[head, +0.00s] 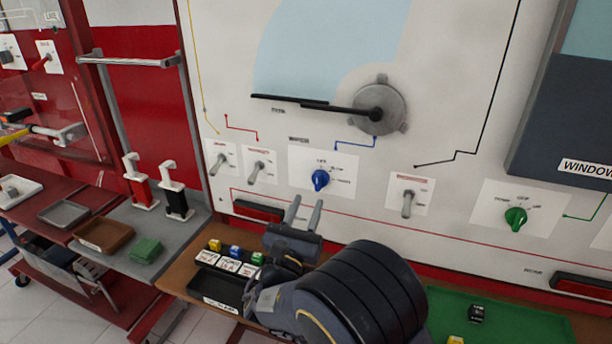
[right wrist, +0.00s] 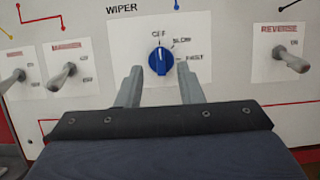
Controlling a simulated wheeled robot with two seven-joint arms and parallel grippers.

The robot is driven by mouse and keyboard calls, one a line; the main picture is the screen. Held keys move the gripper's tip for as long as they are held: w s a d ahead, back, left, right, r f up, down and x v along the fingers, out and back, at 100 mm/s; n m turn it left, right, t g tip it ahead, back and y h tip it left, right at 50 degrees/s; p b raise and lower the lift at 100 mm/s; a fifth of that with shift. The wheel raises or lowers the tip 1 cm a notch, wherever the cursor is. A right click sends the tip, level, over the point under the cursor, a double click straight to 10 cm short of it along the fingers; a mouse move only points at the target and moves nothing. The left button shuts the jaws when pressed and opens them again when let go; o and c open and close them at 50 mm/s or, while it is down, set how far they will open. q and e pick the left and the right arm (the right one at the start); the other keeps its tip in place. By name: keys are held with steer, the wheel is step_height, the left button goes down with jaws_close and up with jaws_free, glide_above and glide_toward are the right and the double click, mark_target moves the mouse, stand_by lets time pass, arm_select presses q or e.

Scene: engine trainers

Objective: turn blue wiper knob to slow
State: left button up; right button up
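The blue wiper knob (head: 320,179) sits on a white plate on the upright panel. In the right wrist view the knob (right wrist: 161,62) has a white pointer mark that looks upward, toward OFF; SLOW and FAST are printed to its right. My right gripper (head: 306,202) is in front of and below the knob in the head view. In the right wrist view its fingers (right wrist: 160,74) are spread, one lower left and one lower right of the knob, with nothing between them. Contact with the knob cannot be made out. My left gripper is out of view.
Grey toggle switches (head: 258,172) stand left of the knob, and the reverse toggle (head: 407,203) stands right. A green knob (head: 515,217) is farther right. A black wiper arm (head: 330,106) is above. A black tray (head: 218,284) and small coloured blocks lie on the shelf below.

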mark_target(317, 179)
steer(key=x, duration=0.7)
steer(key=shift+w+d+r+p, duration=0.1)
steer(key=shift+w+r+p, duration=0.1)
steer(key=shift+w+p, duration=0.15)
steer(key=shift+c, duration=0.3)
steer(key=shift+s+f, duration=0.1)
steer(key=shift+s, duration=0.05)
jaws_close()
